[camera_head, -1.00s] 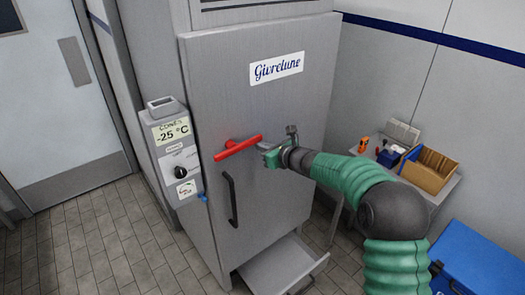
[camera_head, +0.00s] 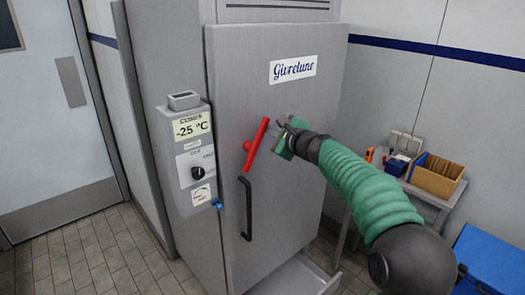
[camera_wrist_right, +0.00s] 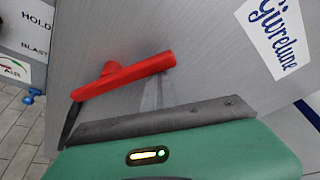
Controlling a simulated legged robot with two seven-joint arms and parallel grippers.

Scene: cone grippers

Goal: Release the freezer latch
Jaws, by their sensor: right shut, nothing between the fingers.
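The red freezer latch (camera_head: 257,145) is a bar on a pivot on the grey freezer door (camera_head: 300,105). It stands steeply tilted, its upper end to the right, above the black door handle (camera_head: 246,208). My right gripper (camera_head: 282,137) is shut and empty, just right of the latch's upper part. In the right wrist view the red bar (camera_wrist_right: 125,77) crosses in front of the pale fingers (camera_wrist_right: 156,94), close to its right end; whether they touch I cannot tell. The door looks closed. My left gripper is out of view.
A control box (camera_head: 190,150) reading -25 °C is on the freezer's left side. A small table (camera_head: 430,195) with a cardboard box (camera_head: 437,176) stands right, near a blue chest (camera_head: 490,255). An open drawer (camera_head: 300,276) juts out low in front.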

